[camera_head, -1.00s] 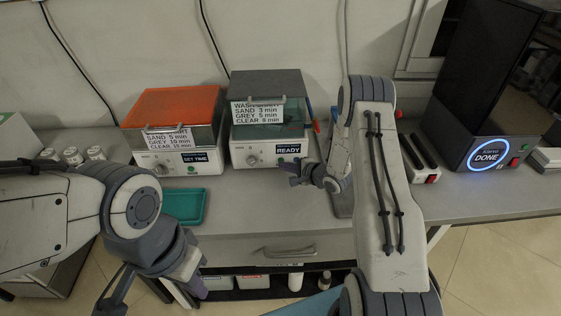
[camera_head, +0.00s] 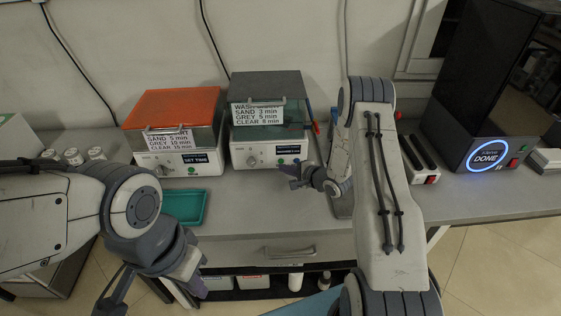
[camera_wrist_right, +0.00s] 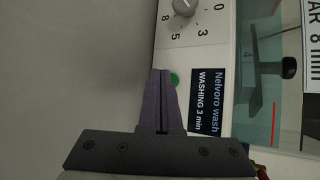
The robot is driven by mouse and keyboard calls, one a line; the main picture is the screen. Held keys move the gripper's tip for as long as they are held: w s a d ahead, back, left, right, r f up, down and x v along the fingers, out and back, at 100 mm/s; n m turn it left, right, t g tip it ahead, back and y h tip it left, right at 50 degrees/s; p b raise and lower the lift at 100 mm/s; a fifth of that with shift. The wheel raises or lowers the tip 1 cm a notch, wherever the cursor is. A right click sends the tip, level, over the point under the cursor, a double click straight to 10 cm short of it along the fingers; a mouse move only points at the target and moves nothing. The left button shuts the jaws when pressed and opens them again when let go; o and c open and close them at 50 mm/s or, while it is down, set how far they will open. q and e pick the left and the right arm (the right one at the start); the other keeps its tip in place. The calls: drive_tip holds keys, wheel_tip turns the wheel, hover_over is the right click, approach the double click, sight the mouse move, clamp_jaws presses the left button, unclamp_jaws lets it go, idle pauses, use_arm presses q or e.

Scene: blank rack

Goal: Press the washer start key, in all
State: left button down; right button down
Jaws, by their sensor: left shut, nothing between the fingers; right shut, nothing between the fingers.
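The washer (camera_head: 240,134) is the box with the dark grey lid beside the orange-lidded one, under a "WASH" label. Its green start key (camera_wrist_right: 174,79) and dial (camera_wrist_right: 186,6) show in the right wrist view. The washer display (camera_wrist_right: 205,105) reads "Nelvoro wash, WASHING 3 min". My right gripper (camera_head: 284,171) is shut and empty in front of the washer panel. In the wrist view its fingertips (camera_wrist_right: 160,72) are beside the green key; I cannot tell whether they touch it. My left gripper (camera_head: 198,284) is shut and empty, low at the bottom left, partly hidden by its wrist.
The orange-lidded unit (camera_head: 165,105) shows "SET TIME". A teal tray (camera_head: 184,206) lies in front of it, with white jars (camera_head: 74,157) to the left. A black device (camera_head: 486,100) at right shows "DONE".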

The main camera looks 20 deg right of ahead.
drive_tip(key=shift+s, duration=0.1)
drive_tip(key=shift+s+a+p, duration=0.2)
drive_tip(key=shift+s+a, duration=0.05)
drive_tip(key=shift+s, duration=0.55)
drive_tip(key=shift+s+a+p, duration=0.2)
drive_tip(key=shift+s+p, duration=0.05)
drive_tip(key=shift+s, duration=0.55)
drive_tip(key=shift+s+a+p, duration=0.2)
drive_tip(key=shift+s+a, duration=0.05)
drive_tip(key=shift+s, duration=0.55)
